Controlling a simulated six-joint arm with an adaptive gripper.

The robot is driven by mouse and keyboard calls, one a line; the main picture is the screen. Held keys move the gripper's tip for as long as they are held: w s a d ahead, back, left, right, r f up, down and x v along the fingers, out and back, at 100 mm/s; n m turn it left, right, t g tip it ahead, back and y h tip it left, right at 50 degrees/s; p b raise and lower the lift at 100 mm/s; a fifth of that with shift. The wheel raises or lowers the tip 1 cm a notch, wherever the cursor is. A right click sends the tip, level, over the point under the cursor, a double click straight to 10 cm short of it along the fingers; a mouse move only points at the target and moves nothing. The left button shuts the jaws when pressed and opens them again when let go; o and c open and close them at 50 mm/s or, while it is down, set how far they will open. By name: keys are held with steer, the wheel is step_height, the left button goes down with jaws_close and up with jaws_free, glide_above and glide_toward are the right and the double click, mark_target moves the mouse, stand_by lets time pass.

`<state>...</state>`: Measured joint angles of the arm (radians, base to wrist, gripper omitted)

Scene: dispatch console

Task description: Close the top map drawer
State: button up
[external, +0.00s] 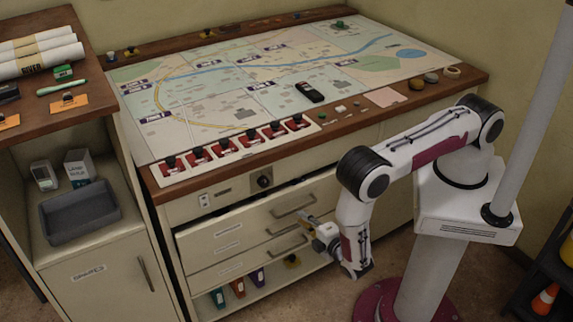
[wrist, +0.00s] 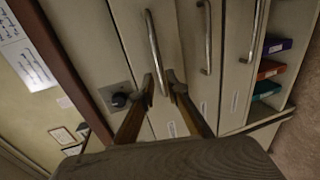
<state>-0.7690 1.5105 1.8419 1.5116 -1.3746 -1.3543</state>
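The top map drawer (external: 228,237) has a cream front and sticks out a little from the cabinet, with a dark gap along its top edge. Its metal bar handle (external: 293,207) also shows in the wrist view (wrist: 154,50). My gripper (external: 309,217) is at the right end of this handle in the external view. In the wrist view my gripper (wrist: 162,82) has its two fingers apart, one on each side of the handle's lower end. I cannot tell whether either finger touches the handle.
A dark knob (external: 264,181) sits on the panel above the top drawer. The map table (external: 240,85) overhangs the drawers.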

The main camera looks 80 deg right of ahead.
mark_target(293, 211)
steer(key=shift+x, duration=3.45)
jaws_close()
steer(key=shift+w+d+r, duration=0.1)
steer(key=shift+w+d, duration=1.35)
steer(key=shift+w, duration=0.1)
jaws_free()
